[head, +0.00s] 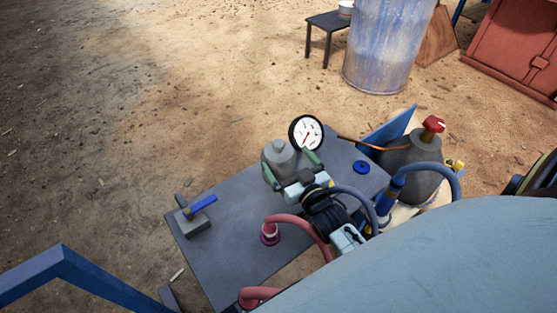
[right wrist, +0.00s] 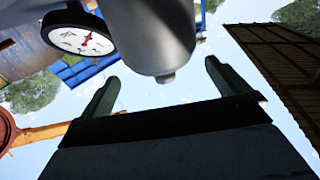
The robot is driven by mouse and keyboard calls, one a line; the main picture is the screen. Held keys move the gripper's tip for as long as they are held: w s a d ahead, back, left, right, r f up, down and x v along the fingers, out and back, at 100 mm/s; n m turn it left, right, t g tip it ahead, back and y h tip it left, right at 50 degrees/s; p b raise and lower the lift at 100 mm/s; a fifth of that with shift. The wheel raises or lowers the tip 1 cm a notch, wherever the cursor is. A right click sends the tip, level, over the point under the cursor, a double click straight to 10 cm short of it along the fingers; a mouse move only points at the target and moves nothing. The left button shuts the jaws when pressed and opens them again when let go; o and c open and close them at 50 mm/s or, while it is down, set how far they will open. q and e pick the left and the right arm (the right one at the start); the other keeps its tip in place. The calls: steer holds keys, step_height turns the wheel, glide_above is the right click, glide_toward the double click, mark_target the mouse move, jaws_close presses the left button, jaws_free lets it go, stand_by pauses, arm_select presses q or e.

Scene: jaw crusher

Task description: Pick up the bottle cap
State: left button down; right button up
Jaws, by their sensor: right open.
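A small blue round disc (head: 361,167), which looks like the bottle cap, lies on the dark grey table (head: 232,250) toward its right end. My right gripper (head: 292,166) is open above the table, to the left of the disc and apart from it. A grey rounded bottle-like body (head: 280,158) is close to its green fingers; it also shows in the right wrist view (right wrist: 152,35), above and between the fingertips (right wrist: 160,85). I cannot tell whether the fingers touch it. The disc does not show in the right wrist view. My left gripper is not in view.
A white dial gauge (head: 306,133) stands just behind my right gripper. A grey tank with a red knob (head: 433,125) is at the right. The table's left part is mostly clear.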

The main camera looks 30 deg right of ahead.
mark_target(280, 152)
steer(key=w, duration=0.2)
steer(key=w+b, duration=0.1)
steer(key=w, duration=0.1)
steer(key=shift+w+r, duration=0.1)
steer(key=shift+r, duration=0.15)
steer(key=shift+w+d, duration=0.1)
steer(key=shift+w, duration=0.4)
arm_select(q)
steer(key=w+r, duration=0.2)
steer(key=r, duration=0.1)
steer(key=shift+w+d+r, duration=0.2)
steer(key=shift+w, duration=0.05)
arm_select(e)
steer(key=shift+c, duration=0.4)
